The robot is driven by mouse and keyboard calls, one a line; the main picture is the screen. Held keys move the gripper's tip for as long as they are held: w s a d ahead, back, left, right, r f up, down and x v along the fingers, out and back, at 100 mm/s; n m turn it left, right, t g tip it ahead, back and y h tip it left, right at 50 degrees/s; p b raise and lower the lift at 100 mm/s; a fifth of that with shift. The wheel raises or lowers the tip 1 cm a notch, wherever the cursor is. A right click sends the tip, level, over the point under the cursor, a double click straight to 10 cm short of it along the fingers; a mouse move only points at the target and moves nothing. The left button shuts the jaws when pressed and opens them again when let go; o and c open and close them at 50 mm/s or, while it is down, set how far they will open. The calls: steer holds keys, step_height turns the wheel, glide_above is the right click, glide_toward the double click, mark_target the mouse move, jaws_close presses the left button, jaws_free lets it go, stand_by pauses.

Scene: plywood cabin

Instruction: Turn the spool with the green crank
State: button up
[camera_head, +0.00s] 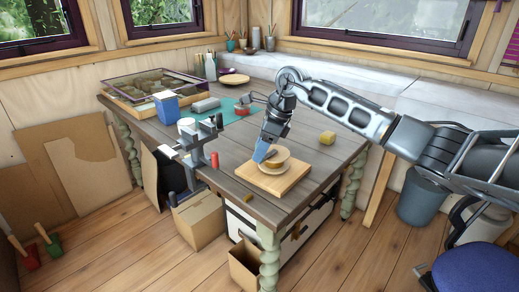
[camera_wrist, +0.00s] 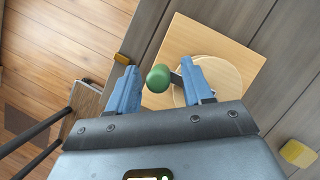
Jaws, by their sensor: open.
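The spool (camera_head: 287,166) is a pale round wooden piece on a square wooden board (camera_head: 293,182) near the table's front corner. In the wrist view the spool (camera_wrist: 222,72) lies partly behind my right finger, on its board (camera_wrist: 185,35). The green crank knob (camera_wrist: 158,78) is round, with a short dark piece beside it toward the spool. My gripper (camera_wrist: 158,80) is open, its two blue fingers on either side of the knob with gaps visible. In the head view my gripper (camera_head: 264,153) is over the spool's left side, and the green knob is hidden.
A yellow block (camera_head: 327,137) lies behind the spool board. A vise-like grey device (camera_head: 200,145) and a red cylinder (camera_head: 214,160) stand left. A small brown block (camera_head: 248,198) sits near the front edge. A blue box (camera_head: 166,106) and glass-topped case (camera_head: 150,84) are farther back.

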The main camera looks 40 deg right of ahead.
steer(key=shift+w+a+f, duration=0.15)
steer(key=shift+f, duration=0.3)
steer(key=shift+c, duration=0.3)
jaws_close()
